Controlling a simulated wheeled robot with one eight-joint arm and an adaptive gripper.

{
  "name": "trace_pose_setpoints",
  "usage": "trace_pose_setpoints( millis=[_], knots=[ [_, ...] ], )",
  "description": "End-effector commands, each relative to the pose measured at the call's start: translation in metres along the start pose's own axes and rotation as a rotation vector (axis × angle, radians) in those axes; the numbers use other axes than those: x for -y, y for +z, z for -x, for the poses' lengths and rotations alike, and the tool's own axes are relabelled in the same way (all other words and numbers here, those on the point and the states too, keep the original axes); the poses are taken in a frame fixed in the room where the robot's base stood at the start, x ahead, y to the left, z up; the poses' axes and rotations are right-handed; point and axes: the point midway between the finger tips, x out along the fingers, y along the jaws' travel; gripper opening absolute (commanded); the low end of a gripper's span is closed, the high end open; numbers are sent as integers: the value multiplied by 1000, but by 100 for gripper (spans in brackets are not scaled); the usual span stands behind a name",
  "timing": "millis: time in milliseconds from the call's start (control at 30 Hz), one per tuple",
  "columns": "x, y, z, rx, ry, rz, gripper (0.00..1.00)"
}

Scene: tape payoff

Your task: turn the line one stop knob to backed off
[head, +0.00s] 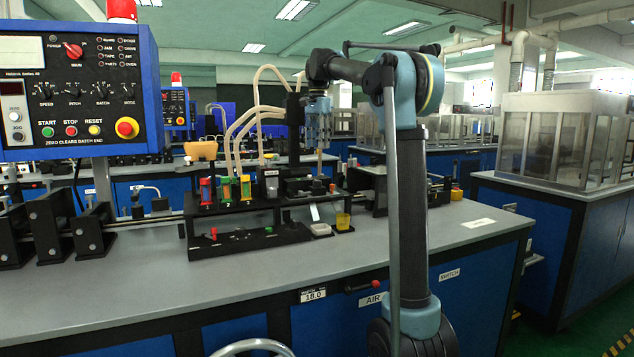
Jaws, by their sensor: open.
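My gripper (318,128) hangs from my arm over the right part of a black bench fixture (232,215). It points down and is open, with nothing seen between its fingers. The fixture carries red (206,190), green (227,190) and yellow-green (246,188) units side by side. A small red knob (213,232) sits low at the front left of the fixture, and another small red part (332,187) is at the right. No label for line one is readable, so I cannot tell which part is the stop knob or how it is set.
A blue control panel (75,90) with knobs and buttons stands at the left. Black blocks (50,228) on a rail are below it. The bench front (200,285) is clear.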

Motion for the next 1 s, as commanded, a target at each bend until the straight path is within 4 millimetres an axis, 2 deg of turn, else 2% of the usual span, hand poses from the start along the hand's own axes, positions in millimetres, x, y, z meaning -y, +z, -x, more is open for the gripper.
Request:
trace_pose_setpoints(
  millis=[700,1000],
  knots=[
    [-2,-2,-119,0,0,-2,46],
    [-2,-2,-140,0,0,-2,46]
  ],
)
